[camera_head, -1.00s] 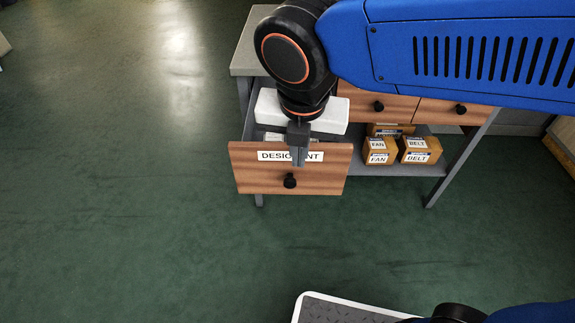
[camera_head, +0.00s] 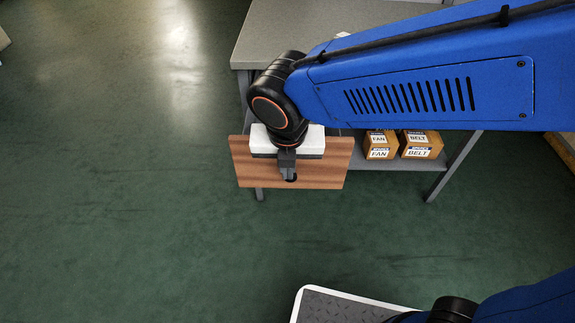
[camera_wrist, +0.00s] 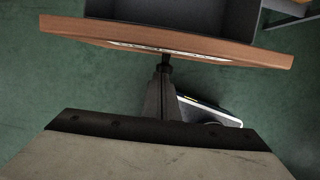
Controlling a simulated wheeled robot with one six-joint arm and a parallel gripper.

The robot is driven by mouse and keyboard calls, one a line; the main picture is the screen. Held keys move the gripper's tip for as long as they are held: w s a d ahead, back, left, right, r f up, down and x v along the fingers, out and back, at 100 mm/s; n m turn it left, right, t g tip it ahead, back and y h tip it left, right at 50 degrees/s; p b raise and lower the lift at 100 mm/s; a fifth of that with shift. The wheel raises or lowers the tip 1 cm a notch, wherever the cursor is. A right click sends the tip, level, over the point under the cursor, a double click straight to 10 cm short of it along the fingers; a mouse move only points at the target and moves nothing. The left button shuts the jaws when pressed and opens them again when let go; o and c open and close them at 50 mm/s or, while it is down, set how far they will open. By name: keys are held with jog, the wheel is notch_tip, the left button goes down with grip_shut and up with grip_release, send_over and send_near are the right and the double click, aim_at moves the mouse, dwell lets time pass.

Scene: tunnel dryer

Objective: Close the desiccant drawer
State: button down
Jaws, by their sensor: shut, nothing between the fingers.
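The desiccant drawer (camera_head: 242,172) stands pulled out from the left of a grey bench, its wooden front facing me. In the wrist view its front (camera_wrist: 236,50) runs across the top, with part of the grey inside (camera_wrist: 225,14) beyond it. The dark round knob (camera_wrist: 166,62) is on the front face. My gripper (camera_head: 288,176) is shut and empty, in front of the drawer face at the knob. In the wrist view its fingers (camera_wrist: 163,80) point at the knob; I cannot tell whether they touch. The gripper and wrist hide the label in the head view.
The grey bench top (camera_head: 290,30) is above and behind the drawer. Boxes marked FAN (camera_head: 380,150) and BELT (camera_head: 419,150) sit on the lower shelf to the right. My blue arm covers the bench front. The green floor (camera_head: 120,200) is clear at left.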

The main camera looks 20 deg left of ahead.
jog(key=shift+w+a, duration=0.15)
jog(key=shift+w, duration=0.55)
jog(key=shift+w+a, duration=0.15)
jog(key=shift+w, duration=0.5)
